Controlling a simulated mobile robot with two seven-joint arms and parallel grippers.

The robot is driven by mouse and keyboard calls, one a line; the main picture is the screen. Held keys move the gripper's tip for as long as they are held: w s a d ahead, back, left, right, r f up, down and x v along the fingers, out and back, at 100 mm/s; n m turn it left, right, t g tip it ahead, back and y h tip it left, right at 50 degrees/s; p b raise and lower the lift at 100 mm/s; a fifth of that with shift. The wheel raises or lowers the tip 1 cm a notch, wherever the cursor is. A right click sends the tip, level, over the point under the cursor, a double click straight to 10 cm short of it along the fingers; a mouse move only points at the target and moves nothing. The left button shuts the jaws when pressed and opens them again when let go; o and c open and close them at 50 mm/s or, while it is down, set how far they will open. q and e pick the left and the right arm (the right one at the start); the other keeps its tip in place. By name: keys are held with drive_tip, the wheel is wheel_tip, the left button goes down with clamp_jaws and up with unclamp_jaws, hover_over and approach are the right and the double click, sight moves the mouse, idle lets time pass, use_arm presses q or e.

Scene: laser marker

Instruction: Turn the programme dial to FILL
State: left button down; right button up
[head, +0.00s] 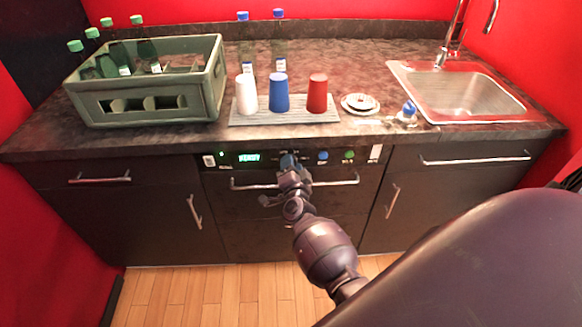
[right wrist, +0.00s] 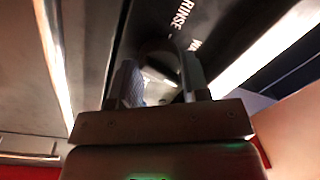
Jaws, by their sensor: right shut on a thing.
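The programme dial (right wrist: 158,50) is a dark round knob on the front panel (head: 222,160) under the worktop. In the head view my right gripper (head: 289,164) is at the middle of this panel and covers most of the dial. In the right wrist view the fingers of the right gripper (right wrist: 158,85) stand on either side of the dial and are shut on it. The word RINSE and part of another label show on the panel beside it. The word FILL and the dial's pointer cannot be made out. My left gripper is not in view.
The panel has a lit green display (head: 249,158), a blue button (head: 323,156) and a green button (head: 349,155). A handle bar (head: 335,183) runs below. On the worktop are a bottle crate (head: 150,118), a mat (head: 325,117) with cups, and a sink (head: 470,95).

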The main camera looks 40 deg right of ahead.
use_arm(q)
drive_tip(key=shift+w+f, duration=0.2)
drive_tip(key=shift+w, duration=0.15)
use_arm(e)
drive_tip(key=m, duration=0.2)
drive_tip(key=shift+f+m, duration=0.1)
drive_tip(key=shift+m, duration=0.2)
use_arm(q)
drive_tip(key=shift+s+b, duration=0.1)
drive_tip(key=shift+b, duration=0.2)
use_arm(e)
drive_tip(key=o, duration=0.9)
drive_tip(key=shift+s, duration=0.1)
